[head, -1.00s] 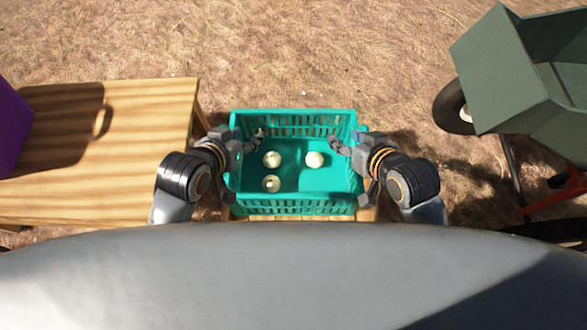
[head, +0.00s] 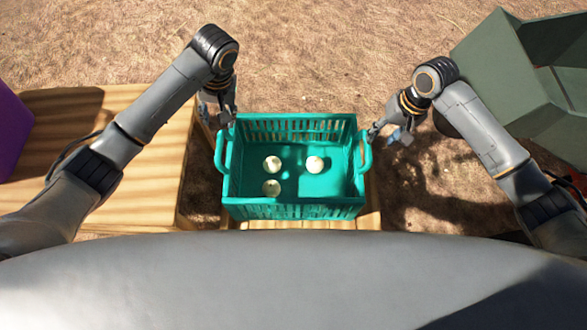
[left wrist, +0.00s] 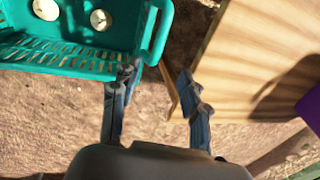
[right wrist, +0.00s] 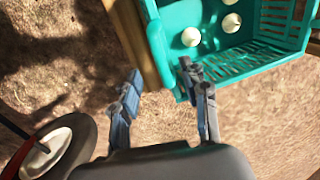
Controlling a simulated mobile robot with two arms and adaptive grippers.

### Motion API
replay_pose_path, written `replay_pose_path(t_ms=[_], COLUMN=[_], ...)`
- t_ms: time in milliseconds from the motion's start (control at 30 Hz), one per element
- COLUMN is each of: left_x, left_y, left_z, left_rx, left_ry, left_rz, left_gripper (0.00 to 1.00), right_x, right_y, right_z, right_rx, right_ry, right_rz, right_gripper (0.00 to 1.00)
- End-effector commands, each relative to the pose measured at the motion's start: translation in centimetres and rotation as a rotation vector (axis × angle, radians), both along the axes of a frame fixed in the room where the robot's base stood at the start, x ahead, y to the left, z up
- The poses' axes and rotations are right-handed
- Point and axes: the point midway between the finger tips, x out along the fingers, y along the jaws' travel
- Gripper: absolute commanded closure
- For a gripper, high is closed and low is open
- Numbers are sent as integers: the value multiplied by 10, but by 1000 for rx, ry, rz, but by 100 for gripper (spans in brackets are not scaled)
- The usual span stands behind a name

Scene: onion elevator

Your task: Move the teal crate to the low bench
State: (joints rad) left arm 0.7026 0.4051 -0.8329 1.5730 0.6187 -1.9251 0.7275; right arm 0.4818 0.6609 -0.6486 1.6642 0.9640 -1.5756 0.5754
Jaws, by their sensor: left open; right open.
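The teal crate (head: 292,208) sits upright in the middle of the head view, on a low wooden bench (head: 300,224) that shows at its near edge. Three pale onions (head: 315,164) lie inside it. My left gripper (head: 226,116) is open and empty by the crate's far left corner; in the left wrist view (left wrist: 155,90) one finger overlaps the crate's corner. My right gripper (head: 385,132) is open and empty beside the right handle; in the right wrist view (right wrist: 160,85) one finger lies over the crate's edge. Whether either finger touches the crate is unclear.
A wooden table (head: 150,190) stands to the left, with a purple object (head: 12,130) at its far left. A dark green bin (head: 500,70) stands at the right; a wheel (right wrist: 58,150) shows in the right wrist view. Dry ground lies beyond the crate.

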Motion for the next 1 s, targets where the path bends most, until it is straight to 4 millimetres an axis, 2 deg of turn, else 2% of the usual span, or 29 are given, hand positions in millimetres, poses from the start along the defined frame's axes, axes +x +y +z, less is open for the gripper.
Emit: replay_pose_path(t_ms=[267, 433, 1000], left_x=[0, -1, -1], left_y=[0, 2, 23], left_z=[-1, -14, -114], left_rx=[-1, -1, 0], left_ry=[-1, 1, 0], left_rz=[-1, -2, -2], left_gripper=[55, 55, 55], right_x=[0, 0, 0], right_y=[1, 4, 24], right_z=[-1, -14, -115], right_rx=[1, 2, 2], right_ry=[-1, 0, -1], right_rz=[1, 1, 1], right_gripper=[55, 55, 55])
